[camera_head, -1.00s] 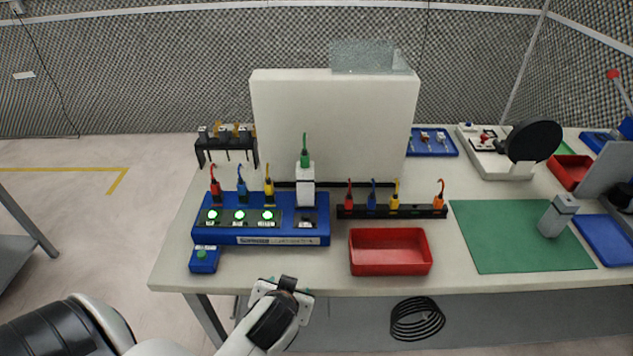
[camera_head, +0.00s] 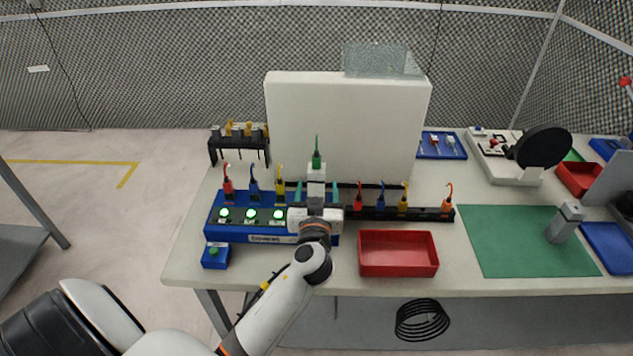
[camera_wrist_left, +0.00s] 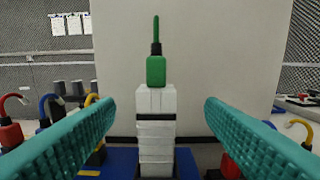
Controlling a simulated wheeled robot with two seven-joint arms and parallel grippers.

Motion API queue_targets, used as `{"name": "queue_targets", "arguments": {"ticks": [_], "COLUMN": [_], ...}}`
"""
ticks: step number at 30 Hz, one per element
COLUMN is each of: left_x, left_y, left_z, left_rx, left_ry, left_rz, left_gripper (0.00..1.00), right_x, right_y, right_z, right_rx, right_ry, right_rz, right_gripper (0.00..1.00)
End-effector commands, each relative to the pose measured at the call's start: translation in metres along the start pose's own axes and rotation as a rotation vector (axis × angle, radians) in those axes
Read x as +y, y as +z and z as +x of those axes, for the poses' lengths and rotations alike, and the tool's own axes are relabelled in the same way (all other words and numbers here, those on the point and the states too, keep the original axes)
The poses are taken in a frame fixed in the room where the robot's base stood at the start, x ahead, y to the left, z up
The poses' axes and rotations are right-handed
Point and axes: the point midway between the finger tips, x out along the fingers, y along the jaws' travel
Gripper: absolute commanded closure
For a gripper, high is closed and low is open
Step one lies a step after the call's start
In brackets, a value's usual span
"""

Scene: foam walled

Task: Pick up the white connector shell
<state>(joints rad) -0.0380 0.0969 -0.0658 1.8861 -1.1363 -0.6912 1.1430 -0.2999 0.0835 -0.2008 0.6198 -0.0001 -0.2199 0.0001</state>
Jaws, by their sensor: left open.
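The white connector shell (camera_head: 316,180) stands upright at the right end of the blue test base (camera_head: 225,236). A green plug (camera_head: 317,159) with a thin green lead sits on top of it. My left gripper (camera_head: 316,192) is at the shell's front, its teal fingers apart, one to each side. In the left wrist view the shell (camera_wrist_left: 156,130) stands between the open fingers (camera_wrist_left: 158,108), with a gap on both sides, and the green plug (camera_wrist_left: 156,70) rises above them. The shell's lower front is hidden by my gripper in the head view. My right gripper is not in view.
Red, blue and yellow plugs stand on the base to the left. A black rack (camera_head: 430,213) of coloured plugs is close on the right. A white panel (camera_head: 345,120) rises behind. A red tray (camera_head: 398,253) and green mat (camera_head: 520,240) lie to the right.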

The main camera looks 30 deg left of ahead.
Motion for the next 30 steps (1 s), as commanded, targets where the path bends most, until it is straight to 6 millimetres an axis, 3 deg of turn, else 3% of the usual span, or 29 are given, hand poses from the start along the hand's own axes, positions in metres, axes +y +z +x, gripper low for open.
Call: {"name": "queue_targets", "arguments": {"ticks": [3,11,19,30], "left_x": [0.000,0.002,0.004,0.004], "left_y": [0.002,0.000,-0.005,-0.008], "left_z": [0.017,0.034,0.068,0.076], "left_rx": [0.000,0.001,0.001,0.002], "left_ry": [0.000,0.000,0.000,0.000], "left_rz": [0.002,0.003,0.003,0.001], "left_gripper": [0.36,0.36,0.36,0.38], "right_x": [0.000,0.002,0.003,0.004], "right_y": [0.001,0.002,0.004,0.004], "right_z": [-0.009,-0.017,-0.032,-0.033], "right_rx": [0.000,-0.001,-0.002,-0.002], "right_ry": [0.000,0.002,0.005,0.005], "right_rz": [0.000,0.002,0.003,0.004], "right_gripper": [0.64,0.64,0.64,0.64]}}
